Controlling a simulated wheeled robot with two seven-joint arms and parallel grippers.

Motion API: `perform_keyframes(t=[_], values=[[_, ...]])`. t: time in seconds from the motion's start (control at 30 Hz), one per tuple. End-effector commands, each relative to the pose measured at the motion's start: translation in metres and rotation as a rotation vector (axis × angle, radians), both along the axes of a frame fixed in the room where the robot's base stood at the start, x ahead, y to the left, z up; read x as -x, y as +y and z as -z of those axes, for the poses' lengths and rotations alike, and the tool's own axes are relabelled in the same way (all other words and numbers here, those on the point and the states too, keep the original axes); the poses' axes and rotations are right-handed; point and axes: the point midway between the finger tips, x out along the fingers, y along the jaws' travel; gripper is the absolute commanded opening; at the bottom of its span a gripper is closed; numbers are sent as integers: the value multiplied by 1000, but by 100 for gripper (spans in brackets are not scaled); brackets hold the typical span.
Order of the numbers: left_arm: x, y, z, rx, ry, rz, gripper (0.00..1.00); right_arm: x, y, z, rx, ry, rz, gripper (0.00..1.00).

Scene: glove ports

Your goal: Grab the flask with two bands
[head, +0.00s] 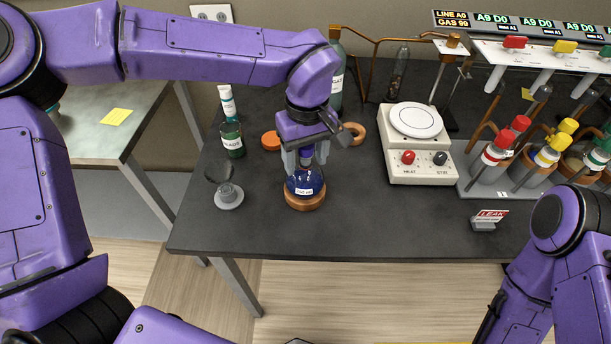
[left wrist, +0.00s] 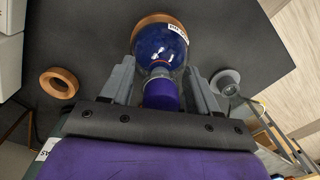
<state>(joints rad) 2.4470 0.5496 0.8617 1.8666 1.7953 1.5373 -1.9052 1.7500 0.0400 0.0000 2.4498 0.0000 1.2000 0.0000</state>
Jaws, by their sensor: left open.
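A round blue flask (head: 304,183) with a white label and a purple neck or stopper sits upright in a cork ring (head: 306,201) on the dark bench. My left gripper (head: 306,158) is directly above the flask, pointing down. Its open fingers stand on either side of the purple neck, with gaps visible in the left wrist view (left wrist: 158,85). My right arm is at the lower right, and its gripper is out of frame.
A green bottle (head: 232,140) and a grey round stand (head: 228,195) are left of the flask. An empty cork ring (head: 353,133) and a white hotplate (head: 416,145) are to the right. A LEAK sign (head: 487,220) stands near the front edge. Bench in front of the flask is clear.

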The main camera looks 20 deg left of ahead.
Motion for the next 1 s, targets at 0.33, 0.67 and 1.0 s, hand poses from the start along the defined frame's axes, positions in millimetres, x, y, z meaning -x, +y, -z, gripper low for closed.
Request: perform_keyframes(t=[0.33, 0.67, 1.0], values=[[0, 0, -1, 0, 0, -1, 0, 0, 0, 0, 0, 0, 0, 100], [0, 0, -3, 0, -1, -1, 0, 0, 0, 0, 0, 0, 0, 100], [5, -1, -39, 1, -4, 0, 0, 0, 0, 1, 0, 0, 0, 100]])
